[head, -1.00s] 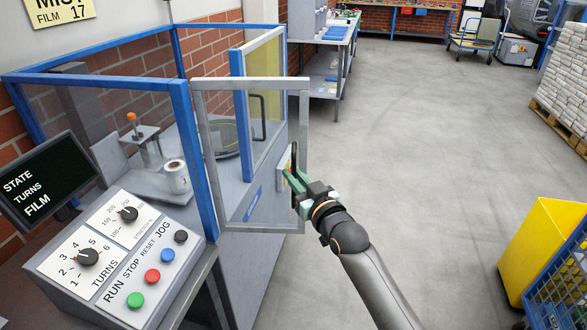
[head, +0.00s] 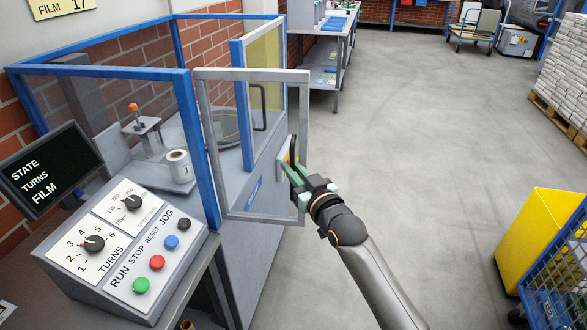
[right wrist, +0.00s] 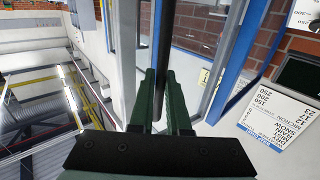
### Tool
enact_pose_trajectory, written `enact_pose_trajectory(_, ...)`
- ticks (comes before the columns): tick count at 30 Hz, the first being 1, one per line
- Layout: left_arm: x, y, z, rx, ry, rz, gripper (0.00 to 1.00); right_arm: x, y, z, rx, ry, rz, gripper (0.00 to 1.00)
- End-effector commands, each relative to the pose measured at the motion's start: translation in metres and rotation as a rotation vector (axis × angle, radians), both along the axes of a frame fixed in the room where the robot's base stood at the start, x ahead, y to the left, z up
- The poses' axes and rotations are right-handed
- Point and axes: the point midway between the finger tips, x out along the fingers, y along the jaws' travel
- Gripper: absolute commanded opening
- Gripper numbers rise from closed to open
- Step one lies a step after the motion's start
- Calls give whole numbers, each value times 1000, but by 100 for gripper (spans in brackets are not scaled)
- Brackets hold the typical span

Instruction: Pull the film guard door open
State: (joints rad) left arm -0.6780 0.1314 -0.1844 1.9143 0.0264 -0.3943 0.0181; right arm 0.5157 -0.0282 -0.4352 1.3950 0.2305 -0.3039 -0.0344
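The film guard door (head: 252,76) is a clear panel in a grey frame, standing by the blue corner post of the machine enclosure in the head view. Its dark upright handle (head: 291,150) is near its right edge, and it also shows as a dark bar in the right wrist view (right wrist: 165,45). My right gripper (head: 295,176) has its green fingers on both sides of this bar, close against it, in the right wrist view (right wrist: 161,88). Part of the handle is hidden by the fingers. My left gripper is not in view.
A control panel (head: 120,240) with knobs and coloured buttons is at the lower left. A yellow bin (head: 535,235) and a blue cart (head: 555,285) stand at the right. The floor between is clear.

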Motion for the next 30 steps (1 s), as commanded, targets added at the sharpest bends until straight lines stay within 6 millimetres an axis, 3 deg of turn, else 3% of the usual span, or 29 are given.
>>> enact_pose_trajectory(1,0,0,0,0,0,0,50,-2,5,3,3,-4,8,16)
enact_pose_trajectory(9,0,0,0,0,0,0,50,-1,2,2,1,-3,4,45)
enact_pose_trajectory(20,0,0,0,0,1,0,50,-5,-2,0,0,-1,1,45)
enact_pose_trajectory(30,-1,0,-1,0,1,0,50,-47,-23,-1,-1,0,1,45)
